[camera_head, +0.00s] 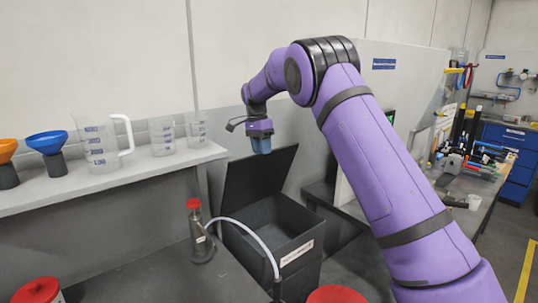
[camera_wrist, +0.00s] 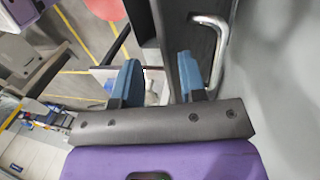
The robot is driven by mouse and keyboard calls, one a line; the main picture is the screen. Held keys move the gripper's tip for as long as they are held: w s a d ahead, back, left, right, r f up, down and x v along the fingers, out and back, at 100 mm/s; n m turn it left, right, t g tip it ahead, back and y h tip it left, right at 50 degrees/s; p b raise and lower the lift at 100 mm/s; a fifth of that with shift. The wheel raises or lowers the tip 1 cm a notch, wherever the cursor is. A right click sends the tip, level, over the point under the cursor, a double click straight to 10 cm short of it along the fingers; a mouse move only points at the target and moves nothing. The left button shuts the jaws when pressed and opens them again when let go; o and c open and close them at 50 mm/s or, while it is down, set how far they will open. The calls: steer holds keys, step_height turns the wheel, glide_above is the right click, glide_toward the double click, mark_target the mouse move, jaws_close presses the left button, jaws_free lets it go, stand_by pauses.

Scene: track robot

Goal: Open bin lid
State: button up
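The bin (camera_head: 300,238) is a dark box with a pale label on its front, standing on the grey bench. Its lid (camera_head: 258,182) stands raised and steeply tilted at the back, so the bin's mouth is open. My gripper (camera_head: 261,146) hangs with its blue fingers near the lid's upper edge. In the wrist view its fingers (camera_wrist: 158,85) are apart with a visible gap and nothing held between them. The right finger overlaps a dark panel, probably the lid, with a metal handle (camera_wrist: 215,50) beside it. Whether they touch cannot be told.
A red-capped bottle (camera_head: 200,230) stands left of the bin, near a pale curved tube (camera_head: 247,231). A shelf (camera_head: 130,180) holds beakers and funnels at left. Red lids (camera_head: 38,290) show at the front. A tool-covered bench (camera_head: 470,190) is at right.

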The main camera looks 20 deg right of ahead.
steer(key=s, duration=0.8)
steer(key=shift+s+r, duration=0.2)
steer(key=shift+r, duration=0.15)
